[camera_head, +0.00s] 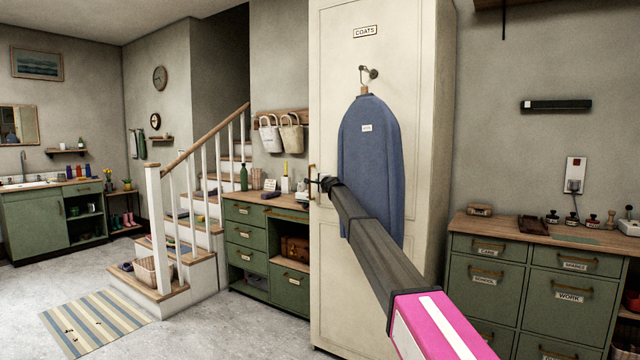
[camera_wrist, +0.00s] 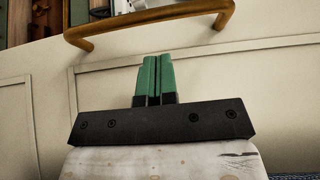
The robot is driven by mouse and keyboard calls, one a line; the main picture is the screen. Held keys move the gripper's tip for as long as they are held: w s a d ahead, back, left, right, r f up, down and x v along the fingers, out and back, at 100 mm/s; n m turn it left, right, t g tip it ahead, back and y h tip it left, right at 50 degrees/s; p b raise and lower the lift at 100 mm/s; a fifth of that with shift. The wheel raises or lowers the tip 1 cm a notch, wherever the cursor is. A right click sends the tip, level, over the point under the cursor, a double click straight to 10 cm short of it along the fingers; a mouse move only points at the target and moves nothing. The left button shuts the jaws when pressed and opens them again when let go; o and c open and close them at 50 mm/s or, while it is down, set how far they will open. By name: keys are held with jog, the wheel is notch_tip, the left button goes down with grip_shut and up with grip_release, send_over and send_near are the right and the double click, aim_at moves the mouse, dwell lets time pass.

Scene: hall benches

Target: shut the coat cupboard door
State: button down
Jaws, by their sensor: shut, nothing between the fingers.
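The coat cupboard (camera_head: 441,110) is tall and cream, with a "COATS" label on its door (camera_head: 335,70). A blue ironing board (camera_head: 371,150) hangs from a hook on the door front. A brass bar handle (camera_head: 312,183) is at the door's left edge; it crosses the top of the wrist view (camera_wrist: 150,22). My gripper (camera_head: 320,183) is at the handle's height by that edge. Its green fingers (camera_wrist: 153,58) are together and empty, in front of the door panel and apart from the handle in the picture. I cannot tell how far ajar the door is.
A green drawer bench (camera_head: 247,213) with bottles and a box on top stands left of the cupboard, and another (camera_head: 485,247) stands right. Stairs (camera_head: 190,262) rise further left. A striped mat (camera_head: 95,322) lies on otherwise clear floor.

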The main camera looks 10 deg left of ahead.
jog(key=s+a, duration=0.4)
jog(key=s, duration=0.7)
jog(key=s+d+f+n+g+h, duration=0.2)
jog(key=s+d+f, duration=0.7)
jog(key=d+f, duration=0.25)
jog(key=s+d+f+n+g+h, duration=0.1)
jog(key=s+d+f+n+g, duration=0.2)
jog(key=s+d+f, duration=0.7)
jog(key=s+d+f+n+g+h, duration=0.2)
jog(key=s+d+f, duration=0.5)
jog(key=d+f, duration=0.65)
jog(key=s+d+f+n+g+h, duration=0.1)
jog(key=s+d+f, duration=0.4)
jog(key=s, duration=0.7)
jog(key=s+d+f+n+g+h, duration=0.1)
jog(key=s+d+f+g, duration=0.3)
jog(key=s+d, duration=0.5)
jog(key=s+d+f+n+g+h, duration=0.2)
jog(key=s+d+f, duration=0.5)
jog(key=s, duration=0.8)
jog(key=shift+s+d+g+h, duration=0.15)
jog(key=shift+d+g+h, duration=0.3)
jog(key=shift+h, duration=0.25)
jog(key=shift+f, duration=0.1)
